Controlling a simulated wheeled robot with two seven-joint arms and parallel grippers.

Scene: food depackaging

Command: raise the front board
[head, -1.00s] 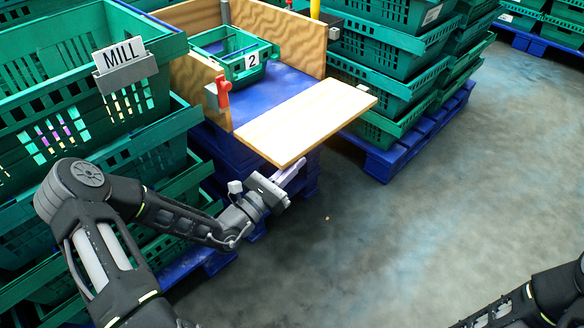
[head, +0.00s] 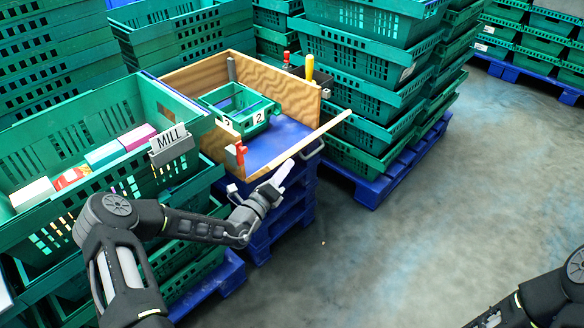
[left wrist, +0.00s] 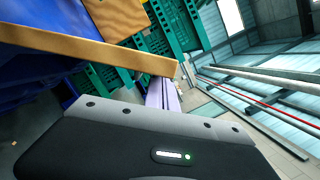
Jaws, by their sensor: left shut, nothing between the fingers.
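The front board (head: 305,144) is a pale wooden panel on the near side of a wooden-walled station. It shows almost edge-on in the head view and is tilted partway up. In the left wrist view the board (left wrist: 95,46) crosses the upper left as a tan strip. My left gripper (head: 284,173) is shut and empty, with its fingertips just outside and under the board's near side. Its fingers (left wrist: 163,96) show beneath the strip in the left wrist view; whether they touch it I cannot tell. A red latch (head: 240,153) sits on the left side wall. My right gripper is out of view.
A green crate labelled 2 (head: 257,118) stands on the blue surface (head: 277,143) inside the station. A large MILL crate (head: 128,176) holding packages stands left. Stacked green crates (head: 372,92) on a blue pallet (head: 392,172) stand right. Floor is clear at front right.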

